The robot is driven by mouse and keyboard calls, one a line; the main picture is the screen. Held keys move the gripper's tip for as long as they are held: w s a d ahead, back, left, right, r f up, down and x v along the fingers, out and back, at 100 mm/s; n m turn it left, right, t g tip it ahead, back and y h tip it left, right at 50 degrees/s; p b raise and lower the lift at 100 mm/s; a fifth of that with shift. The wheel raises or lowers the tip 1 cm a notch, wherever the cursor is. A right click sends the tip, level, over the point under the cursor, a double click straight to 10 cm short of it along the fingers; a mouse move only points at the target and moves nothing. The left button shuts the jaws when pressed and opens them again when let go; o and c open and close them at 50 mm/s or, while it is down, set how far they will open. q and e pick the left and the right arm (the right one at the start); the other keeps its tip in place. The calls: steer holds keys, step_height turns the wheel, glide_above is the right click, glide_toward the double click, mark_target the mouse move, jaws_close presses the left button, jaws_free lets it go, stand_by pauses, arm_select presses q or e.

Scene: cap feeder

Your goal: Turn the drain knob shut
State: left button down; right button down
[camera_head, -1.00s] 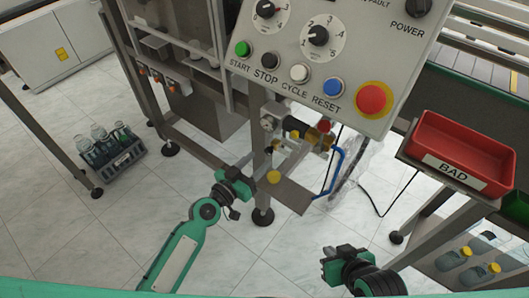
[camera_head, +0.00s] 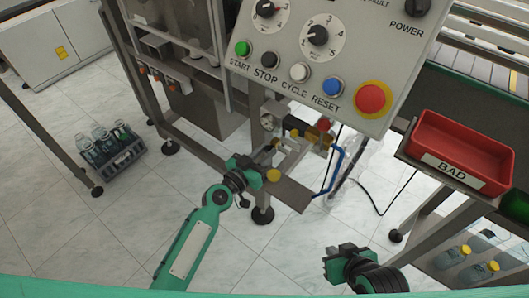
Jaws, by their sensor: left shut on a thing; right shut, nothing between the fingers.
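A valve assembly with a yellow round knob (camera_head: 273,175) and a small black knob (camera_head: 276,143) is fixed under the control panel, beside the machine's leg. I cannot tell from any label which one is the drain knob. My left gripper (camera_head: 264,164) is up against the assembly, its tips close beside the yellow knob and below the black one. It is shut on a knob there, and its own body hides the contact. My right gripper (camera_head: 330,264) is shut and empty at the lower right, well apart from the assembly.
The control panel (camera_head: 285,55) with buttons and dials overhangs the valves. A red BAD bin (camera_head: 465,140) stands at the right. A bottle crate (camera_head: 125,158) is on the floor at the left.

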steer(key=shift+w, duration=0.1)
arm_select(q)
steer(key=shift+n, duration=1.1)
steer(key=shift+n+b, duration=0.35)
steer(key=shift+n, duration=0.55)
steer(key=n, duration=0.3)
steer(key=shift+n, duration=0.3)
steer(key=n, duration=0.3)
steer(key=shift+n, duration=0.4)
steer(key=n, duration=0.3)
steer(key=shift+n, duration=0.3)
steer(key=shift+f+n+t+p, duration=0.1)
steer(key=shift+n+t+p, duration=0.2)
steer(key=shift+n, duration=1.3)
arm_select(e)
steer(key=shift+w+r, duration=0.15)
steer(key=shift+s+f, duration=0.3)
